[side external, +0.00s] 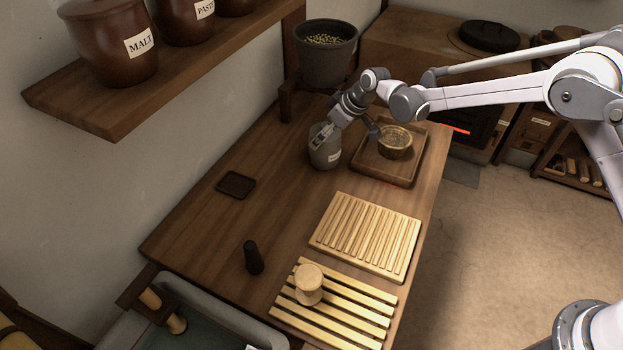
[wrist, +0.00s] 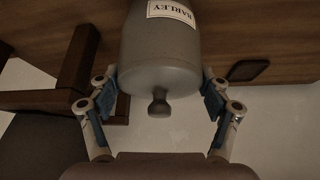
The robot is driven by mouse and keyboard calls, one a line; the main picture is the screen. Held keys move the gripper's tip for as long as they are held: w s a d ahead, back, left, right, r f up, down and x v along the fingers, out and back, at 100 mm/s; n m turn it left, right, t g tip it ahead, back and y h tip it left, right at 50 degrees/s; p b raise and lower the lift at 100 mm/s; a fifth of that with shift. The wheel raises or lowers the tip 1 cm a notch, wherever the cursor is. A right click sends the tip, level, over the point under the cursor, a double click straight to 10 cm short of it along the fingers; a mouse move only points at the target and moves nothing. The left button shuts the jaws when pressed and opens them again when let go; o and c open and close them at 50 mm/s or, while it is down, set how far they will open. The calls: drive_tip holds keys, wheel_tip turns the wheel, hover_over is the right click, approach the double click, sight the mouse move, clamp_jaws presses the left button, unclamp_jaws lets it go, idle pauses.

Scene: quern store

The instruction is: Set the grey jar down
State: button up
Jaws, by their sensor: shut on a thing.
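The grey jar (side external: 327,158) has a pale label and is near the far end of the wooden table (side external: 205,225), left of a square wooden tray. In the wrist view the jar (wrist: 160,55) shows its BARLEY label and a small lid knob. My gripper (side external: 325,134) is shut on the jar near its top. In the wrist view the fingers of my gripper (wrist: 160,88) press on both sides of the jar. I cannot tell whether its base touches the table.
The wooden tray (side external: 409,182) holds a brass-coloured bowl (side external: 394,148). A small dark square mat or dish (side external: 236,186) lies to the left. A ribbed board (side external: 366,236), slatted rack (side external: 376,311), and dark upright pestle-like piece (side external: 253,258) are nearer. Bare table lies between.

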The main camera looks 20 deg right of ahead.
drive_tip(key=shift+f, duration=0.2)
drive_tip(key=o, duration=1.8)
drive_tip(key=shift+r, duration=0.2)
drive_tip(key=s+d+r+m+t+h, duration=0.1)
drive_tip(key=s+d+r+m, duration=0.1)
drive_tip(key=s+d+r, duration=0.65)
drive_tip(key=s+d+r+m+h, duration=0.1)
drive_tip(key=s+d+r, duration=0.4)
drive_tip(key=s+r, duration=0.55)
drive_tip(key=s+d+f+m, duration=0.1)
drive_tip(key=s+d, duration=0.1)
drive_tip(key=s, duration=0.3)
drive_tip(key=s+d+m+t+h, duration=0.1)
drive_tip(key=s+d+m, duration=0.1)
drive_tip(key=s, duration=0.4)
drive_tip(key=s+d+f+m, duration=0.1)
drive_tip(key=s+d, duration=0.2)
drive_tip(key=s, duration=0.3)
drive_tip(key=shift+d+f+h, duration=0.25)
drive_tip(key=shift+f+h, duration=0.05)
